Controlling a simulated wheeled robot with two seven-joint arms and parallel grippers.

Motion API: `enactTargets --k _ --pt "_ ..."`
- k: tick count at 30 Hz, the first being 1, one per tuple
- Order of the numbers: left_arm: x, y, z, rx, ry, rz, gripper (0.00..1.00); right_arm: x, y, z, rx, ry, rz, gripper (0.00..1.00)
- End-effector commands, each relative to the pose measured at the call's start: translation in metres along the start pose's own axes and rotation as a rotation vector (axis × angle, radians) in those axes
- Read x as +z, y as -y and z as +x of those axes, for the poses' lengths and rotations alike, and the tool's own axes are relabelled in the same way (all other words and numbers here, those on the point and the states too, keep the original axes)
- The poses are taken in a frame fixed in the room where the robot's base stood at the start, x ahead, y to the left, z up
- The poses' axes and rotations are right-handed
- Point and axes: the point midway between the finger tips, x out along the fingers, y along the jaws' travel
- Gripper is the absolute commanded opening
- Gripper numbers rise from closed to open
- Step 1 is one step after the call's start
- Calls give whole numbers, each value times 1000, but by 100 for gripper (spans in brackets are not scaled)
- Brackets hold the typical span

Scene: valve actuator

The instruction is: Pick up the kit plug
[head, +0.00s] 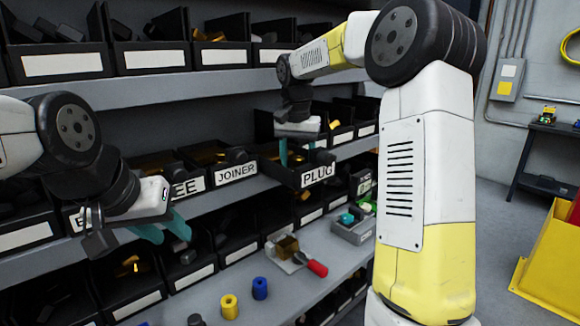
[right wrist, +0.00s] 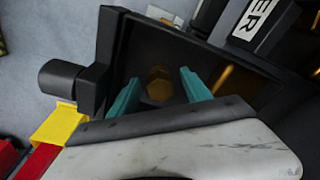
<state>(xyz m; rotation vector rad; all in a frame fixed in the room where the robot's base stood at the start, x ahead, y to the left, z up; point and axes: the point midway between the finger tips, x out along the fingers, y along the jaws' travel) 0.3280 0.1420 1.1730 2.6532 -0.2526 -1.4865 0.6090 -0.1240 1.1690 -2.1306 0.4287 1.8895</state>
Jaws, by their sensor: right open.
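The brass hexagonal plug (right wrist: 160,86) lies in a black bin in the right wrist view, between my right gripper's two teal fingers. The fingers of my right gripper (right wrist: 163,92) are spread apart, and no contact with the plug shows. In the head view my right gripper (head: 299,158) points down into the bin labelled PLUG (head: 318,174); the plug is hard to make out there. My left gripper (head: 172,236) is open and empty, with its teal fingers in front of the lower shelves at left.
The JOINER bin (head: 236,172) stands just left of the PLUG bin, and a shelf of bins runs above.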

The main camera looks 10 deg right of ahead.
Motion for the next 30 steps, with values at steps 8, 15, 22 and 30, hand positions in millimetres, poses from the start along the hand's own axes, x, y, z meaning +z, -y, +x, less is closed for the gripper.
enactTargets --k 8,15,22,30 --pt "0 0 0 0 0 0 36 0 0 -1 -1 -1 0 25" --pt "0 0 0 0 0 0 36 0 0 -1 -1 -1 0 0" --pt "0 0 0 0 0 0 36 0 0 -2 -1 -2 0 0" --pt "0 0 0 0 0 0 36 -4 1 -25 -4 -5 0 0"
